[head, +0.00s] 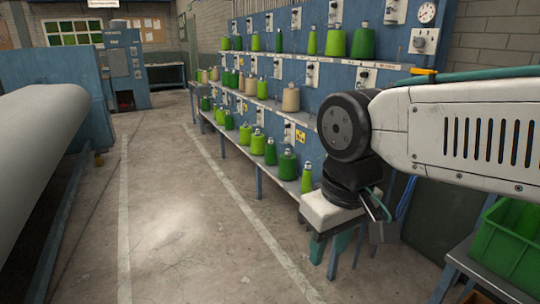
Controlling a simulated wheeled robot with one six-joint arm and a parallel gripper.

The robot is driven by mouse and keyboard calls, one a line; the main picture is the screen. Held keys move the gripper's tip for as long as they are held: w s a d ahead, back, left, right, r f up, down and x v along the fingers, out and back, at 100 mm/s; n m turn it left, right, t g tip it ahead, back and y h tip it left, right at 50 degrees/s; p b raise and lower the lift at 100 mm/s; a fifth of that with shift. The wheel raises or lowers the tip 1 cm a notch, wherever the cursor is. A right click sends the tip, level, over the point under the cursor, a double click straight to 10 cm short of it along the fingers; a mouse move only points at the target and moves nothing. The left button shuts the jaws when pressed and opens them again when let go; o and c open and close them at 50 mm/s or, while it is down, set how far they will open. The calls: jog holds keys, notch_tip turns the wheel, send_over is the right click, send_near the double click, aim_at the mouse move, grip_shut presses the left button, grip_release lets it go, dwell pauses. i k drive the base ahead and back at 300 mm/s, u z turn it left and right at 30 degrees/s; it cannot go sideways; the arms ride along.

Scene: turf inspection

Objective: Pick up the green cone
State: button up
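Several green cones of yarn stand on the blue rack's shelves in the head view, so I cannot tell which one the task names. A large dark-green cone (287,165) and a slim bright-green cone (306,180) stand at the near end of the lowest shelf. Another large green cone (363,42) is on the top shelf. My gripper (338,253) hangs below the arm's white wrist block, to the right of and nearer than the lowest shelf's end. Its teal fingers look spread apart, with no cone seen between them.
The blue rack (300,78) also holds tan cones (291,98). A big pale roll (40,140) lies along the left. The concrete aisle (170,215) between is clear.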

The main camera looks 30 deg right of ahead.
aim_at(271, 152)
jog(key=u, duration=0.3)
jog(key=i, duration=3.85)
jog(key=z, duration=1.6)
jog(key=i, duration=1.15)
jog(key=z, duration=0.85)
jog(key=i, duration=0.2)
jog(key=z, duration=0.2)
